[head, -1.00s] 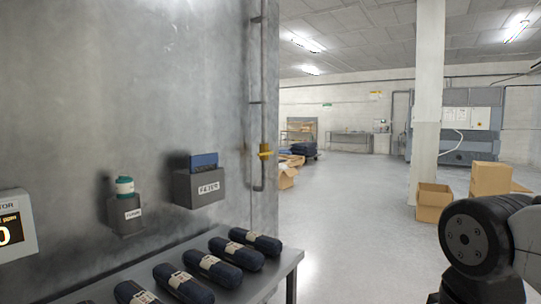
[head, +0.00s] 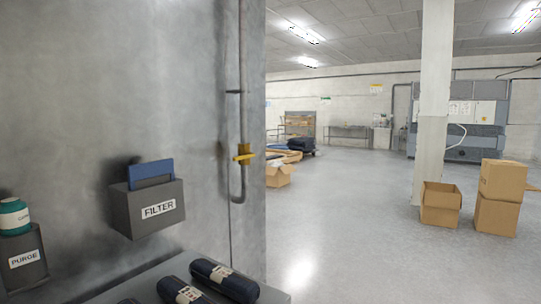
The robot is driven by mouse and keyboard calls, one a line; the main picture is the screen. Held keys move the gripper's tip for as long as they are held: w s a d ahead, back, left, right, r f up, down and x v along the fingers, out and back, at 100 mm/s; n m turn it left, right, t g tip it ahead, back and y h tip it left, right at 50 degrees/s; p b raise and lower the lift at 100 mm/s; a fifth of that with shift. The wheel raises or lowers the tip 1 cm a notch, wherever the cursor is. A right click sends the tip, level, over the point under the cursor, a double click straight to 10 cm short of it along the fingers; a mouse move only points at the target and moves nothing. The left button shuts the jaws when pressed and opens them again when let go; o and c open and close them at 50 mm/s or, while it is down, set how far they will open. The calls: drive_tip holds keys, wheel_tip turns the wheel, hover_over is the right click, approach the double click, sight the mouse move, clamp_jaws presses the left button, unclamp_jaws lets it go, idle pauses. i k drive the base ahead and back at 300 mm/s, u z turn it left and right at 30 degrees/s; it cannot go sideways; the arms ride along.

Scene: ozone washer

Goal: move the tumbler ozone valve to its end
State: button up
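A yellow valve handle (head: 244,155) sits on a vertical grey pipe (head: 242,100) at the right edge of the grey wall. The handle lies roughly level, across the pipe. Its label, if any, is too small to read, so I cannot tell whether it is the tumbler ozone valve. My gripper is not in view.
A FILTER holder (head: 158,211) with a blue block and a PURGE holder (head: 24,262) with a teal-topped container hang on the wall. Dark rolled bundles (head: 224,281) lie on a table below. Cardboard boxes (head: 497,198) stand by a white pillar (head: 431,120). The floor between is clear.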

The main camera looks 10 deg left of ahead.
sight(250, 154)
drive_tip(key=u, duration=0.2)
drive_tip(key=i, duration=0.9)
drive_tip(key=u, duration=0.4)
